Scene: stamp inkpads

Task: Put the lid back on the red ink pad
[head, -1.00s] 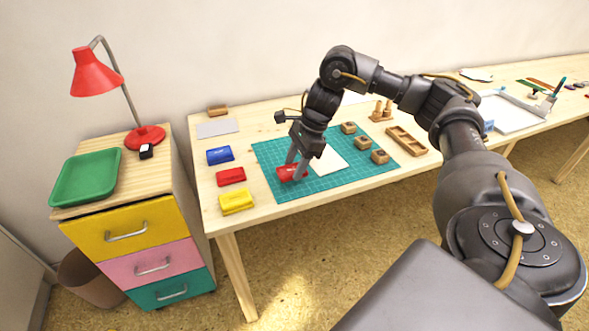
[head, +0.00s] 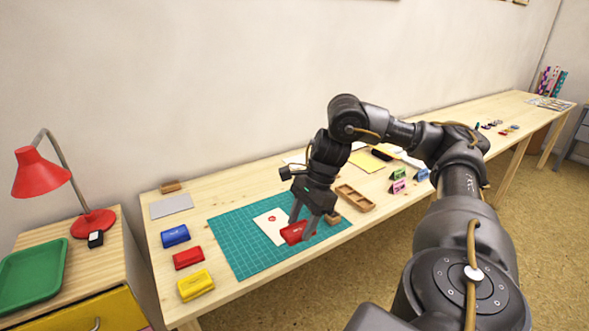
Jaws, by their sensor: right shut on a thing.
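The red ink pad (head: 188,257) sits on the table left of the green cutting mat (head: 232,250), between a blue pad (head: 175,236) and a yellow pad (head: 195,284). My right gripper (head: 296,230) is over the mat, pointing down, shut on a red block-like piece that looks like the lid (head: 292,233). The piece is tilted in the picture, beside the right edge of a white card (head: 268,225) with a red stamp mark. I cannot tell whether it touches the mat. My left gripper is not in view.
A wooden block (head: 333,218) is partly hidden behind my right gripper. A wooden compartment tray (head: 355,199) lies farther right. A grey sheet (head: 171,207) is at the back left. The left part of the mat is clear.

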